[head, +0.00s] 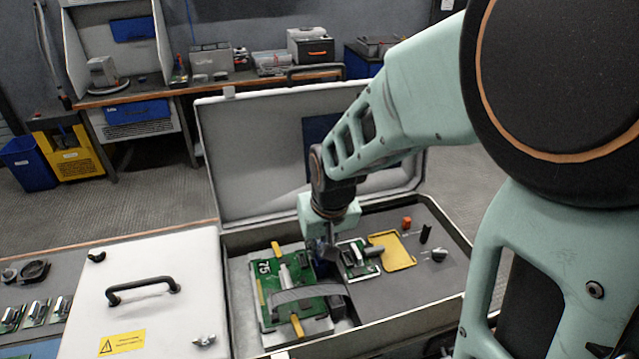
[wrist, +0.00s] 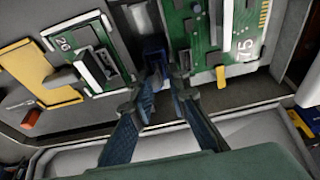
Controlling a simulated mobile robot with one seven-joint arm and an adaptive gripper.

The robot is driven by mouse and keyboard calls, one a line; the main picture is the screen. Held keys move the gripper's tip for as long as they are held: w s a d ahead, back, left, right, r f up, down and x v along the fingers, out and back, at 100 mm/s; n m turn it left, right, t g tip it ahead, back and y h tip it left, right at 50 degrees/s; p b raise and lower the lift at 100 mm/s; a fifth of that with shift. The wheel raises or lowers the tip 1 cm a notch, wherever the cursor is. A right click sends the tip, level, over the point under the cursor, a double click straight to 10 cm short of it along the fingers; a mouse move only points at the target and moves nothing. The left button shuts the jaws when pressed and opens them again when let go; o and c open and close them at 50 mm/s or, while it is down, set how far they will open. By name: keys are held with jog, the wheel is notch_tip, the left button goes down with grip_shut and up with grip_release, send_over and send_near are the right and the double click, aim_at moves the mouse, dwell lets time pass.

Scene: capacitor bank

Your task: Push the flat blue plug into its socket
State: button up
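The head view shows my gripper (head: 325,255) pointing down into the open case, between the large green board marked 75 and the smaller green board. In the wrist view my gripper (wrist: 166,78) has its two fingers apart with a narrow gap between the tips. A blue piece (wrist: 155,50), which looks like the flat blue plug, lies at the tips, nearer the left finger. I see no clear grip on it. The large green board (wrist: 212,35) is to the right in the wrist view, the small board (wrist: 88,55) to the left. The socket cannot be made out clearly.
A dark ribbon band (head: 308,293) crosses the large board in the head view. A yellow plate (head: 398,252), an orange piece (head: 407,222) and dark pegs stand at the right of the case. The raised lid (head: 255,150) stands behind. The case's front right floor is clear.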

jog(key=shift+w+f, duration=0.1)
jog(key=shift+f, duration=0.2)
jog(key=shift+c, duration=0.2)
grip_shut()
